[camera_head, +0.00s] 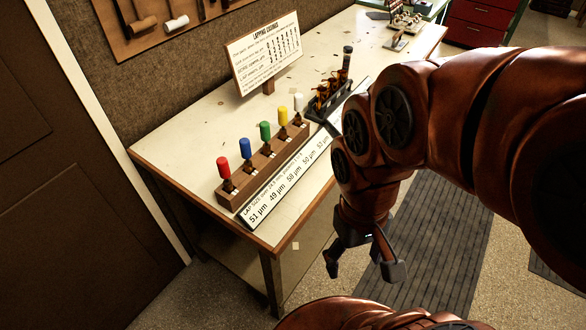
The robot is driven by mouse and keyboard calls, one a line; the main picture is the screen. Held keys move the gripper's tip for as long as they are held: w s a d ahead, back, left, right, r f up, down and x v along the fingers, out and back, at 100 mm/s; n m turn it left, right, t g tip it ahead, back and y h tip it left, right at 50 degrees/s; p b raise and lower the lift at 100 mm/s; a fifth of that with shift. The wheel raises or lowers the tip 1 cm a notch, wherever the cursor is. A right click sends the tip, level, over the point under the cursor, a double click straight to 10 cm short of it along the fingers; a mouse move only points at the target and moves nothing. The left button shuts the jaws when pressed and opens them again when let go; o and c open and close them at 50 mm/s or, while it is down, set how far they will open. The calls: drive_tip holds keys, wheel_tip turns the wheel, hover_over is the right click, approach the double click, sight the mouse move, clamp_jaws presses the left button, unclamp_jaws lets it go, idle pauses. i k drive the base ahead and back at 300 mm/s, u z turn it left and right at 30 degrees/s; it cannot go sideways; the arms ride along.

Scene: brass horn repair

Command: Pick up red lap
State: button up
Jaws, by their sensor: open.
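The red lap (224,171) stands upright in the leftmost place of a wooden rack (262,172) on the workbench. It has a red cylindrical top and a dark lower part that goes down into the rack. Beside it in the row stand the blue lap (246,151), the green lap (267,133), the yellow lap (283,117) and a white lap (299,104). My gripper (362,270) is open and empty, pointing down in front of the bench's front edge. It is to the right of the red lap and apart from it.
A strip of printed size labels (290,177) lies along the front of the rack. A black holder (327,102) with several brass parts stands behind the rack's right end. A sign (264,52) stands at the back. The bench top (180,145) left of the rack is clear.

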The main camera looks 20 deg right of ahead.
sight(222, 164)
drive_tip(key=u, duration=0.55)
drive_tip(key=k, duration=1.25)
drive_tip(key=u, duration=1.35)
drive_tip(key=i, duration=1.4)
drive_tip(key=z, duration=0.7)
drive_tip(key=i, duration=0.5)
drive_tip(key=z, duration=0.5)
